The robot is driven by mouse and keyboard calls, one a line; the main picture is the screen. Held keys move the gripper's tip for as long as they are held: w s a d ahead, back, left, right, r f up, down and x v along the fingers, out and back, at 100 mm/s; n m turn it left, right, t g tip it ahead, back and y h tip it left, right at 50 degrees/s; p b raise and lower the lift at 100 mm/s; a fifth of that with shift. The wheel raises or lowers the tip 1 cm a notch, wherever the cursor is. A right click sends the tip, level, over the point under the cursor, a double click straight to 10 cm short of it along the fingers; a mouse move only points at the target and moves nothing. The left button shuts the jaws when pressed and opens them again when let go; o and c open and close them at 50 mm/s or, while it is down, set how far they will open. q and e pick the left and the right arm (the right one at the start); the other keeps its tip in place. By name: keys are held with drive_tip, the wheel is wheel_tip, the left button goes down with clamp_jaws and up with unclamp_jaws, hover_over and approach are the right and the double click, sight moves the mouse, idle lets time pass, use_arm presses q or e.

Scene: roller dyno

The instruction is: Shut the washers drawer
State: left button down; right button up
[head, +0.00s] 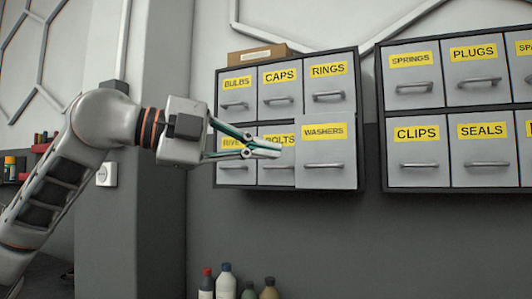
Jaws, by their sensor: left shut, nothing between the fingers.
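The washers drawer (324,150) is the lower right drawer of the left wall cabinet (358,120). It has a grey front, a yellow WASHERS label and a bar handle (323,166). Its front stands out from the drawers beside it, so it is partly open. My left gripper (277,149) is shut and empty, its fingers pointing right. In the picture its tips lie over the bolts drawer (276,174), just left of the washers front. I cannot tell whether they touch anything. My right gripper is not in view.
The bulbs (236,99), caps (280,98) and rings (328,95) drawers are above. A second cabinet (380,120) with clips and seals drawers stands to the right. A cardboard box (258,53) sits on top. Several bottles (226,282) stand below; the wall between is clear.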

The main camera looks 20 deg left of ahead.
sight(318, 161)
use_arm(q)
drive_tip(key=x, duration=0.3)
drive_tip(key=w+a+x, duration=0.1)
drive_tip(key=x, duration=0.2)
drive_tip(key=p+x, duration=0.1)
drive_tip(key=x, duration=0.2)
drive_tip(key=shift+w+f, duration=0.15)
drive_tip(key=shift+w, duration=0.3)
drive_tip(key=shift+w+f, duration=0.15)
drive_tip(key=shift+w, duration=0.35)
drive_tip(key=w+p, duration=0.1)
drive_tip(key=w, duration=0.2)
drive_tip(key=w+p, duration=0.2)
drive_tip(key=w, duration=0.2)
drive_tip(key=w+p, duration=0.1)
drive_tip(key=w, duration=0.2)
drive_tip(key=shift+w+r, duration=0.15)
drive_tip(key=shift+r, duration=0.1)
drive_tip(key=shift+w+f+p, duration=0.15)
drive_tip(key=shift+w+p, duration=0.15)
drive_tip(key=shift+a, duration=0.1)
drive_tip(key=shift+f, duration=0.1)
drive_tip(key=shift+a, duration=0.1)
